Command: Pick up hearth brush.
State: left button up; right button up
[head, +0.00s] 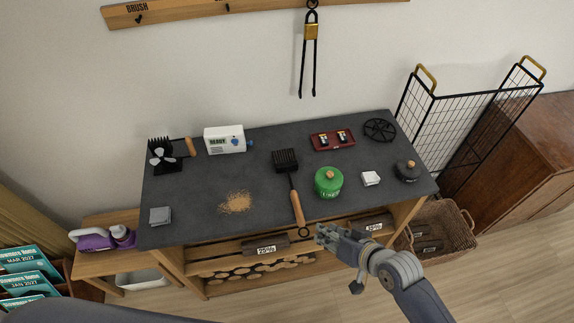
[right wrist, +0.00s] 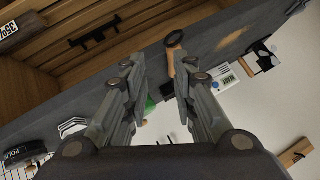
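The hearth brush (head: 296,205) lies on the dark tabletop (head: 210,178). Its black bristle head points to the back and its wooden handle, with a ring at the end, reaches the front edge. My right gripper (head: 328,236) is just in front of that edge, a little right of the handle's ring end. In the right wrist view my right gripper (right wrist: 163,64) is open, and the brush handle (right wrist: 171,62) shows beyond and between its fingers. I cannot see contact. My left gripper is not in view.
A green canister (head: 328,183) stands right of the brush, with a white block (head: 371,178) and a dark lidded pot (head: 407,171) further right. A pile of tan crumbs (head: 236,202) lies left. A white box (head: 225,139) and a red tray (head: 333,140) are behind.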

aim_at(303, 220)
jog(key=shift+y, duration=0.3)
jog(key=w+a, duration=0.1)
jog(key=w+a+f, duration=0.1)
jog(key=a, duration=0.1)
jog(key=w+a, duration=0.1)
jog(key=shift+w+a+f+p, duration=0.2)
jog(key=shift+w+f+p, duration=0.05)
jog(key=shift+f+p, duration=0.1)
jog(key=x, duration=0.4)
jog(key=shift+f, duration=0.2)
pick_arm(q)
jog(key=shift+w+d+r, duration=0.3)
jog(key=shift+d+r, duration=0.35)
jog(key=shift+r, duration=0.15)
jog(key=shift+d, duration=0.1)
pick_arm(e)
jog(key=shift+s, duration=0.1)
jog(key=shift+c, duration=0.2)
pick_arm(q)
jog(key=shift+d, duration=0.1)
pick_arm(e)
grip_shut()
